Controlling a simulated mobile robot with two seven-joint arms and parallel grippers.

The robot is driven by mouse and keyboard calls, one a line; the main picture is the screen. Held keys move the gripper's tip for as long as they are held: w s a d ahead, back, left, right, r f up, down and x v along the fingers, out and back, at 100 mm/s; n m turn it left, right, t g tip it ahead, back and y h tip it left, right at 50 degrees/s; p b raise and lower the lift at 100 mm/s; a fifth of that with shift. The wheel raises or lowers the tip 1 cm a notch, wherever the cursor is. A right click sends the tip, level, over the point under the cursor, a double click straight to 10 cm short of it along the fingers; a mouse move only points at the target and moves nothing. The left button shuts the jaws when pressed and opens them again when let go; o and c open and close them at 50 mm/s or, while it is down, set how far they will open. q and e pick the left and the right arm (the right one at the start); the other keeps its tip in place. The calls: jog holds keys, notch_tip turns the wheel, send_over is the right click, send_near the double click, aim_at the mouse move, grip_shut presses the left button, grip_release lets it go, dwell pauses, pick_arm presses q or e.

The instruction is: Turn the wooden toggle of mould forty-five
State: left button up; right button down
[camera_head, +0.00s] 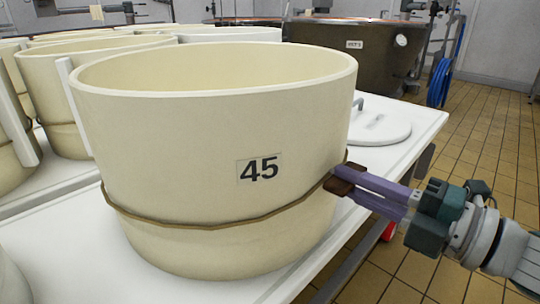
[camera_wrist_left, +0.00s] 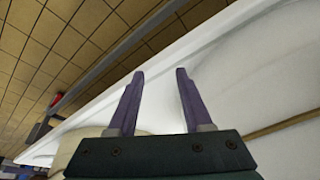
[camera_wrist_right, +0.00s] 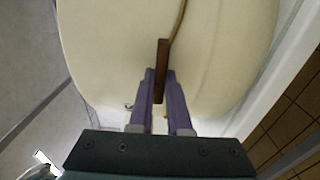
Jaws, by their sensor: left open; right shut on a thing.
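Mould forty-five (camera_head: 215,130) is a large cream tub with a "45" label (camera_head: 259,169) on its front. A brown cord (camera_head: 215,222) runs around its lower half. The wooden toggle (camera_head: 343,186) is a small dark brown piece on the cord at the mould's right side. In the right wrist view the toggle (camera_wrist_right: 162,58) stands lengthwise against the cream wall. My right gripper (camera_head: 350,180) is shut on the toggle, its purple fingers (camera_wrist_right: 160,85) on both sides of it. My left gripper (camera_wrist_left: 156,75) is open and empty in the left wrist view, near a white table edge.
The mould stands on a white table (camera_head: 390,165). A white round lid (camera_head: 380,126) with a handle lies behind it at right. Several other cream moulds (camera_head: 45,95) crowd the left. A dark vat (camera_head: 370,65) stands behind. Tiled floor (camera_head: 490,130) is open at right.

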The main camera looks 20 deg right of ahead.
dwell(0.4)
jog(key=c, duration=0.9)
grip_release()
jog(key=shift+o, duration=0.2)
jog(key=p+v, duration=0.1)
jog(key=v, duration=0.9)
jog(key=shift+w, duration=0.1)
